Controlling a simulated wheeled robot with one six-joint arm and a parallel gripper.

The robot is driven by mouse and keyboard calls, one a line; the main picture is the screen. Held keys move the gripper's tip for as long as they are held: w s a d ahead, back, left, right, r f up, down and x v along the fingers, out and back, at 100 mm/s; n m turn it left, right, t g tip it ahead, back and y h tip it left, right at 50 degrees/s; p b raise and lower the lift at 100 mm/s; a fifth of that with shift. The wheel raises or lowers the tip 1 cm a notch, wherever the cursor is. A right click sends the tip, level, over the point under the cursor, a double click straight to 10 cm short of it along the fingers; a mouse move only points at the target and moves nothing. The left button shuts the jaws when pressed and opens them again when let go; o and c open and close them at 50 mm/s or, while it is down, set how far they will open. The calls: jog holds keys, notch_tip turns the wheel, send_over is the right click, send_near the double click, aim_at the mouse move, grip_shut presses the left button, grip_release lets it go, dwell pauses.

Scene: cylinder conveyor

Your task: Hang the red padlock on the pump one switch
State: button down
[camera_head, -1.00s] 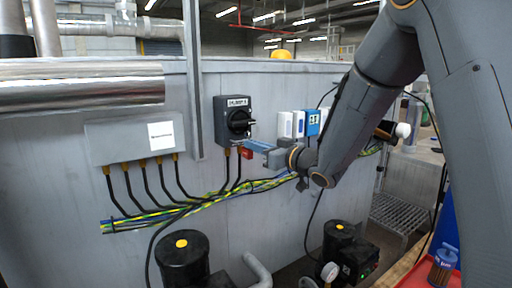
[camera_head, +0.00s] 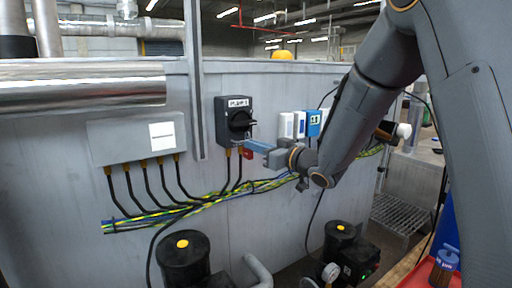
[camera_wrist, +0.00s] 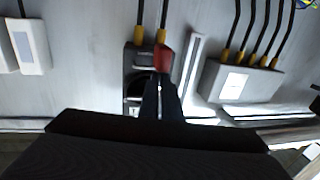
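The pump one switch (camera_head: 231,113) is a dark grey box with a black rotary handle on the metal wall; its label is too small to read surely. It also shows in the wrist view (camera_wrist: 141,58). My gripper (camera_head: 257,147) reaches in from the right, just below the switch's lower right corner. In the wrist view my gripper (camera_wrist: 161,92) is shut on the red padlock (camera_wrist: 163,56), with its body between the fingertips. The padlock also shows in the head view (camera_head: 247,154), just below the switch. Its shackle is unclear, so I cannot tell whether it touches the switch.
A grey junction box (camera_head: 112,139) with several black cables is left of the switch. White and blue boxes (camera_head: 299,124) are on the wall to the right. A cable bundle (camera_head: 190,208) runs below the padlock. Black pumps (camera_head: 182,262) stand lower down.

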jog(key=shift+w+a, duration=0.3)
jog(key=shift+w, duration=0.2)
jog(key=shift+w+a, duration=0.2)
jog(key=shift+w, duration=0.05)
jog(key=shift+w+a, duration=0.2)
jog(key=shift+w, duration=0.1)
jog(key=shift+w+a, duration=0.15)
jog(key=shift+w, duration=0.1)
jog(key=shift+w+a+r+b, duration=0.15)
jog(key=shift+a+r+b, duration=0.15)
jog(key=shift+r, duration=0.1)
dwell(0.8)
jog(key=shift+d+f+b, duration=0.1)
jog(key=shift+f+b, duration=0.4)
jog(key=shift+f, duration=0.25)
